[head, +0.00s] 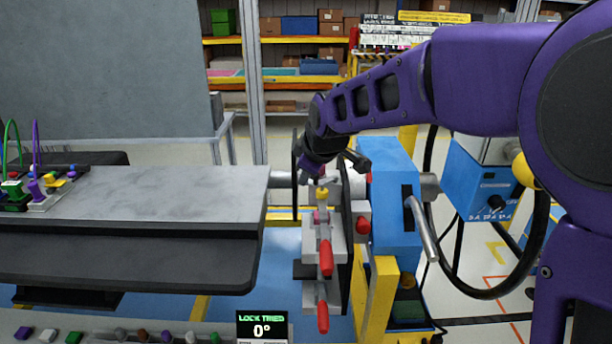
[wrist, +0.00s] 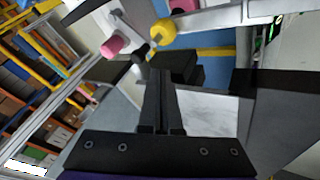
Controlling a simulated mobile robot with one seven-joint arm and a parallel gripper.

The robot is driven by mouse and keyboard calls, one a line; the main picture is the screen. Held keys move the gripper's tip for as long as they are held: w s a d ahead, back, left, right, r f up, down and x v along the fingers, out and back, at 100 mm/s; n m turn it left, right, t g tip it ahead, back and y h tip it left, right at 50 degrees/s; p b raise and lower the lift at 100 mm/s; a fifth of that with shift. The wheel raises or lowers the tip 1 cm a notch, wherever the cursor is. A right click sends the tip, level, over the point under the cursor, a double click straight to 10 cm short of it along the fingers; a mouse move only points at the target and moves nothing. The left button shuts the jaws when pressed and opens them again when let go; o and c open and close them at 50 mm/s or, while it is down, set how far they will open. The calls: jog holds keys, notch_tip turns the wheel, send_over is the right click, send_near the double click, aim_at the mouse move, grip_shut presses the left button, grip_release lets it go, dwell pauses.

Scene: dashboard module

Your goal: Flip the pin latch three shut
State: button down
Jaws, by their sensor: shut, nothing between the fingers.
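The latch module (head: 333,240) stands upright between the grey bench and a blue machine. It carries several grey latches with red-tipped handles, including a front one (head: 326,258), a lower one (head: 323,318) and one on the right side (head: 362,225). I cannot tell which is pin latch three. A yellow knob (head: 322,193) sits near the top; a yellow knob also shows in the wrist view (wrist: 163,31), with a pink tip (wrist: 113,46) to its left. My gripper (head: 314,177) is at the module's top, just above the yellow knob. In the wrist view its fingers (wrist: 160,82) are shut and empty; contact is unclear.
The grey bench (head: 160,190) lies left of the module, with a small gap. The blue machine (head: 392,200) with a metal lever (head: 422,228) stands close on the right.

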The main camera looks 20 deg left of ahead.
jog(key=s+a+v, duration=0.1)
jog(key=v, duration=0.9)
jog(key=shift+s+r+p, duration=0.15)
jog(key=shift+s+p, duration=0.2)
